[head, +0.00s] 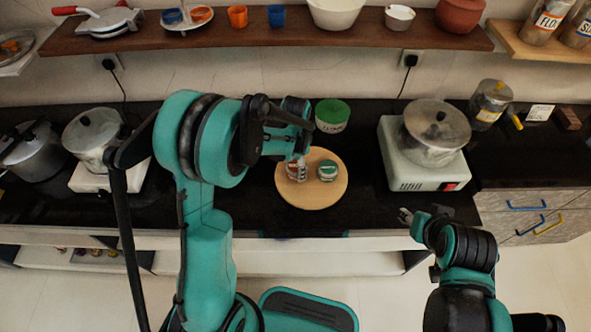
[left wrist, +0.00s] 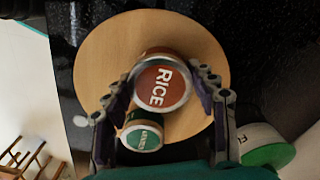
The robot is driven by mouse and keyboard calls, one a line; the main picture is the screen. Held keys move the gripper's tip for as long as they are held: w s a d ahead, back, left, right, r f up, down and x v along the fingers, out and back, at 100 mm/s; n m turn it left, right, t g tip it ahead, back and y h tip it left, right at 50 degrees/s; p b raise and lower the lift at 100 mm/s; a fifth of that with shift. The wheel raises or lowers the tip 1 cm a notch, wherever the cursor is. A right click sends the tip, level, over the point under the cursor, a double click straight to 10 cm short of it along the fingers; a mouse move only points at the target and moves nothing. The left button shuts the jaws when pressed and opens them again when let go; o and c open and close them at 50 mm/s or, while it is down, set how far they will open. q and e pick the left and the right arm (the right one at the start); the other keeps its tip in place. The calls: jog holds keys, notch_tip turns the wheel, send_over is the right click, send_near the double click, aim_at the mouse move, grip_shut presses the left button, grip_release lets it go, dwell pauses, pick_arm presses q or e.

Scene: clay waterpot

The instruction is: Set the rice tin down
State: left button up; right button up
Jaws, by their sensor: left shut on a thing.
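The rice tin (left wrist: 162,86) has a red lid with white lettering, seen from above in the left wrist view. It is at the left part of a round wooden board (head: 310,200) in the head view. My left gripper (head: 297,158) is shut on the tin, one finger on each side. I cannot tell whether the tin's base touches the board. A smaller green-lidded tin (head: 328,171) stands on the board close beside it; it also shows in the left wrist view (left wrist: 142,137). My right gripper (head: 406,214) is near the counter's front edge, away from the board; its fingers are too small to judge.
A larger green-lidded canister (head: 332,114) stands behind the board. A hot plate (head: 425,172) with a metal pot (head: 435,135) stands to the right, another pot (head: 91,140) to the left. A wooden shelf (head: 270,35) with bowls and cups runs above. The dark counter beside the board is clear.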

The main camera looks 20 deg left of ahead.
pick_arm(q)
jog(key=shift+f, duration=0.55)
jog(key=shift+f, duration=0.1)
jog(key=o, duration=1.4)
jog(key=shift+c, duration=0.2)
